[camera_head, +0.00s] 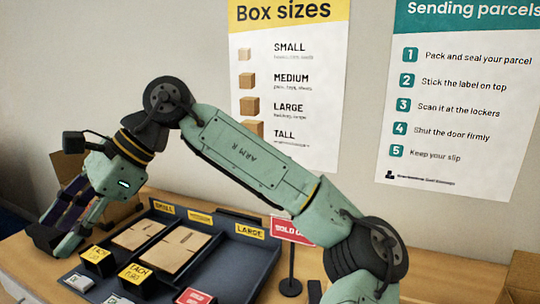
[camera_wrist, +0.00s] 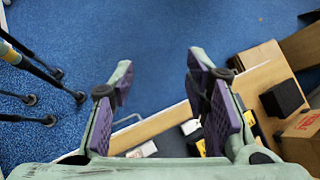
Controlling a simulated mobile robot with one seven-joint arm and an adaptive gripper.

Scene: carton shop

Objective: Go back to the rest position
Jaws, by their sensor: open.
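My gripper (camera_head: 58,232) is at the left end of the counter in the head view, angled downward. In the wrist view my gripper (camera_wrist: 160,68) has its two purple-padded fingers spread wide, with nothing between them but blue floor and the counter edge. A dark tray (camera_head: 262,262) with SMALL, MEDIUM and LARGE labels stands on the counter to the right of the gripper. Flat brown cartons (camera_head: 176,250) lie in its compartments, and the LARGE compartment looks empty.
Black price blocks (camera_head: 98,262) stand along the tray's front. A red sign (camera_head: 292,229) on a stand is right of the tray. An open cardboard box (camera_head: 118,215) is behind my gripper. In the wrist view, brown boxes (camera_wrist: 303,135) are at right and dark poles (camera_wrist: 30,68) at left.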

